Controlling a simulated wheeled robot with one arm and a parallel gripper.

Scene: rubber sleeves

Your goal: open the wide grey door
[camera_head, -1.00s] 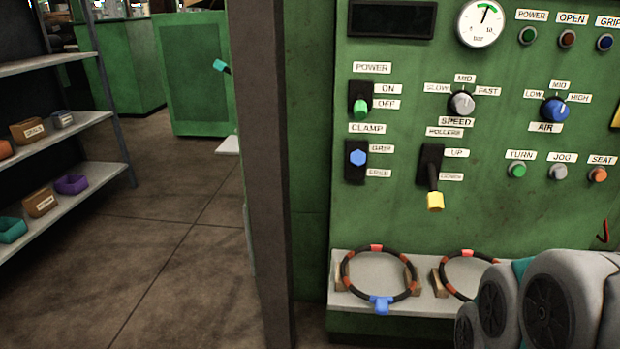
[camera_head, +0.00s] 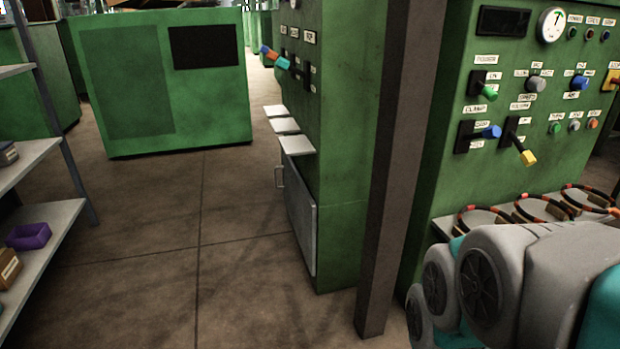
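A grey door (camera_head: 301,222) is set low in the side of a green machine, left of the brown post. I see it at a steep slant, and it looks closed against the machine. A light bar handle (camera_head: 280,177) stands out near its far upper edge. My grey and teal arm fills the lower right, well apart from the door. My gripper is not in view.
A brown upright post (camera_head: 388,170) stands between the door's machine and the green control panel (camera_head: 455,140). Small grey shelves (camera_head: 297,144) jut out above the door. Shelving with bins (camera_head: 45,225) stands at left. The floor (camera_head: 190,250) between is clear.

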